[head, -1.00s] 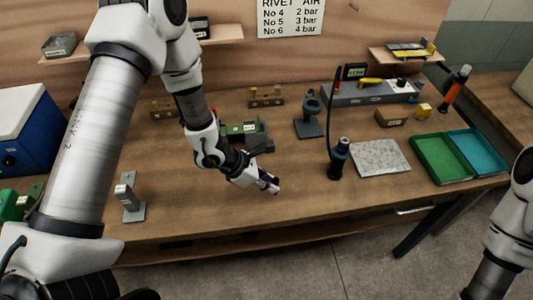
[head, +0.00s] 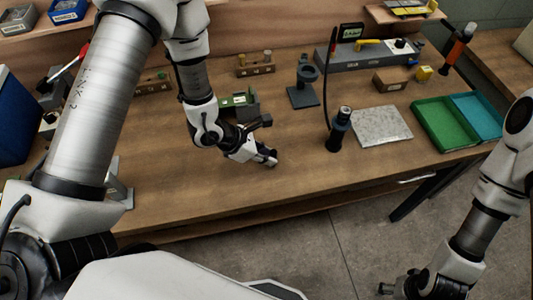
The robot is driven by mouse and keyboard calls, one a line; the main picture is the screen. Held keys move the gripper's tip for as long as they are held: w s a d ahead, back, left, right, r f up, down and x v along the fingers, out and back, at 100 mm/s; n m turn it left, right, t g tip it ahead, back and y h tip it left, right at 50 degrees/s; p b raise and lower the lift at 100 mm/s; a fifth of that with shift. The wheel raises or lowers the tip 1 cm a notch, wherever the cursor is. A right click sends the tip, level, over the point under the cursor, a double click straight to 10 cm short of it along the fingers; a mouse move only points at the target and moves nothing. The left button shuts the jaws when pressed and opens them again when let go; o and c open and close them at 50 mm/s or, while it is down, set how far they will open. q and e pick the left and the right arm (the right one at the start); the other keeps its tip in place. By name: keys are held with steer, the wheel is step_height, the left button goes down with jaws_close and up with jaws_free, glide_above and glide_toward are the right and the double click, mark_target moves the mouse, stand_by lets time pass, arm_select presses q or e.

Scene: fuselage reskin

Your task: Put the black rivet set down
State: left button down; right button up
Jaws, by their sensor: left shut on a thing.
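My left gripper (head: 270,159) is low over the wooden bench top (head: 300,180), left of the black upright tool with a cable (head: 339,130). It is shut on a small dark thing at its tips, likely the black rivet set. The thing is mostly hidden by the fingers, and I cannot tell whether it touches the bench. My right gripper (head: 388,289) hangs at the bottom edge, over the grey floor and clear of the bench. Its fingers are too small and cut off to read.
A grey speckled plate (head: 382,126) lies right of the black tool. Green (head: 446,126) and teal (head: 478,114) trays are farther right. A dark stand (head: 304,88) and a wooden block with pegs (head: 255,66) stand behind my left gripper. The front middle of the bench is clear.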

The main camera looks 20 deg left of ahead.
arm_select(q)
steer(key=c, duration=1.1)
jaws_free()
steer(key=shift+w+a+f, duration=0.1)
steer(key=shift+w+a, duration=0.1)
steer(key=shift+r, duration=0.2)
steer(key=shift+r+p, duration=0.4)
steer(key=shift+p, duration=0.35)
steer(key=b+v, duration=0.1)
steer(key=v, duration=0.1)
steer(key=shift+a+r+b, duration=0.15)
steer(key=shift+a+b, duration=0.05)
steer(key=shift+b, duration=0.15)
steer(key=b+v, duration=0.1)
steer(key=v, duration=0.8)
steer(key=shift+s, duration=0.2)
